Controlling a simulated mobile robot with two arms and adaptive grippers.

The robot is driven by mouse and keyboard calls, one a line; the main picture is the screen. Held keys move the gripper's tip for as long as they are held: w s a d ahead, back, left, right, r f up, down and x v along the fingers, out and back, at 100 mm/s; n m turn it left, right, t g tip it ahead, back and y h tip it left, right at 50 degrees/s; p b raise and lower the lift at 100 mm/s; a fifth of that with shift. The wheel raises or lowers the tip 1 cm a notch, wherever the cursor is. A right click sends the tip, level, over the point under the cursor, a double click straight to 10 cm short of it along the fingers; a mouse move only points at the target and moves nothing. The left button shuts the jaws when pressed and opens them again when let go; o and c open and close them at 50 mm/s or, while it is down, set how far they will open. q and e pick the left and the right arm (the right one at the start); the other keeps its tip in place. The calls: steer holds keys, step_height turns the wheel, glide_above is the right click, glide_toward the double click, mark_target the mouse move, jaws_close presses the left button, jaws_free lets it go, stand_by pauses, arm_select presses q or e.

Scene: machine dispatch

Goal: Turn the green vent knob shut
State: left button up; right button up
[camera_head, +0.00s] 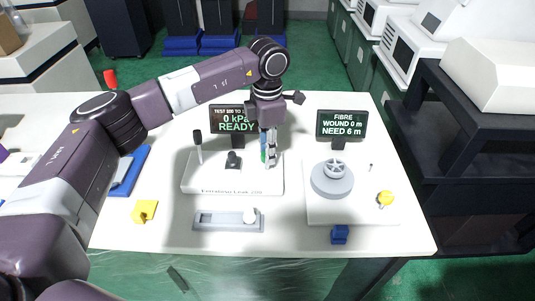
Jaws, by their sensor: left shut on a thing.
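The green vent knob (263,152) stands at the right part of the white test base (214,188) on the table. Only a green sliver of it shows; my gripper hides the rest. My left gripper (270,160) points straight down and is shut on the green knob. How far the knob is turned cannot be told. A small screen (234,118) behind the base reads "0 kPa READY", partly covered by my arm. My right gripper does not show.
A black-knobbed lever (198,140) and a black fitting (233,160) stand on the base. A grey slider tray (222,221), yellow block (144,211) and blue block (339,234) lie in front.

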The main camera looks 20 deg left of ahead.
arm_select(q)
steer(key=shift+m, duration=0.5)
steer(key=shift+b, duration=0.3)
steer(key=o, duration=1.2)
steer(key=shift+c, duration=0.2)
step_height(320, 180, up, 12)
